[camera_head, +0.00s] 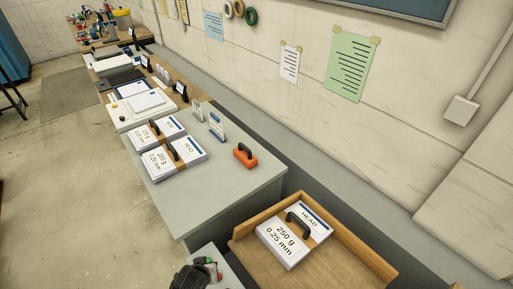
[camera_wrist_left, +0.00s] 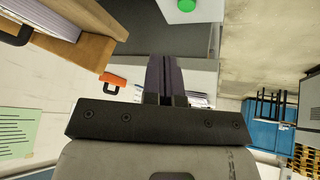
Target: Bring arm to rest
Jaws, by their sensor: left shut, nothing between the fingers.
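My left gripper (camera_wrist_left: 163,62) shows in the left wrist view with its two dark fingers together and nothing between them. It is clear of the objects around it. A dark shape (camera_head: 190,279) is cut off by the bottom edge of the head view; I cannot tell whether it is part of my arm. My right gripper is in neither view.
A wooden tray (camera_head: 345,247) holds a paper stack (camera_head: 283,252) with a black handle. An orange block (camera_head: 244,155) sits on the grey table (camera_head: 225,193), beside several paper stacks. A green button (camera_wrist_left: 187,5) shows at the wrist view's top.

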